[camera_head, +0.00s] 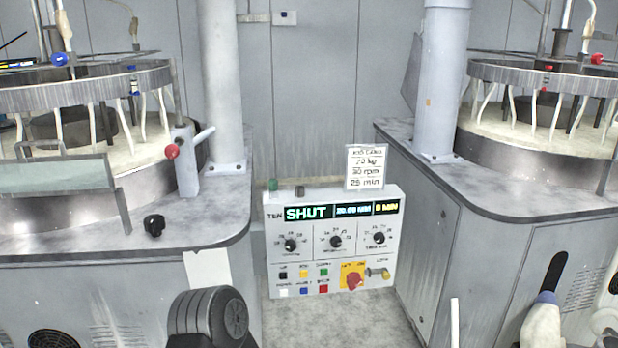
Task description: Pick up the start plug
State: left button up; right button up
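A grey control box (312,244) stands between two polishing machines, with a lit display reading SHUT. A small green plug-like piece (273,184) sits on its top edge at the left. A short dark grey piece (300,191) sits just right of it. A black knob-like piece (154,225) lies on the left machine's top. None of these carries a readable label, so I cannot tell which is the start plug. I can make out neither of my grippers in this view.
The left machine top (205,205) and right machine top (505,184) flank the box, each with a thick upright column. A red-yellow switch (354,276) juts from the box front. A white card (366,167) stands on the box. Bare floor shows below.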

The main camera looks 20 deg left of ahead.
aim_at(272, 183)
jog(key=i+j+z, duration=0.1)
jog(key=i+j, duration=0.3)
jog(key=i+j+z, duration=0.1)
jog(key=i+j, duration=0.25)
jog(key=j, duration=0.25)
jog(key=i+j, duration=0.35)
jog(key=j, duration=0.2)
jog(key=i+l+z, duration=0.05)
